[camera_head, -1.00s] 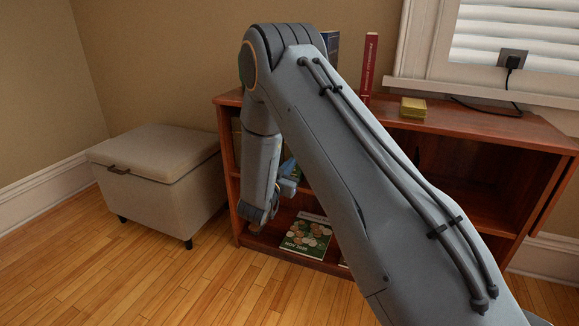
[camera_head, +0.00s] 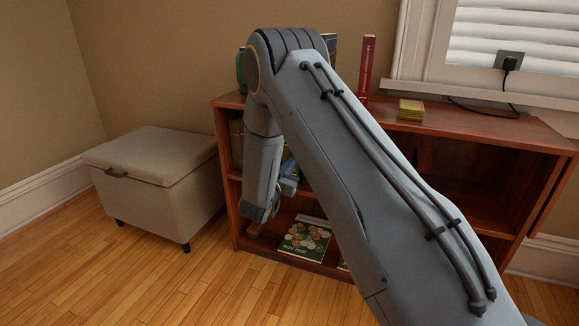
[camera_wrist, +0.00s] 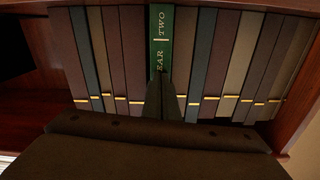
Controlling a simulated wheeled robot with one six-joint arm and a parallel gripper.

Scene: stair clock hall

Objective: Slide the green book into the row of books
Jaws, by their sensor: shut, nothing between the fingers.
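The green book (camera_wrist: 161,38) stands upright in the middle of the row of books (camera_wrist: 215,60) in the wrist view, its pale spine lettering partly readable as "TWO". Dark and brown books flank it closely on both sides. Its spine looks about level with its neighbours, though I cannot tell its exact depth. My gripper (camera_wrist: 164,88) is shut and empty, its fingertips in front of the green spine and hiding the lower part. Whether they touch it is unclear. In the head view my arm hides most of the row; a few spines (camera_head: 236,138) show at the left.
The wooden bookcase (camera_head: 480,133) carries a red book (camera_head: 367,68), a small yellow block (camera_head: 411,109) and a green object (camera_head: 241,72) on top. A magazine (camera_head: 304,240) lies on the lower shelf. A beige storage ottoman (camera_head: 150,185) stands left; floor is clear in front.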

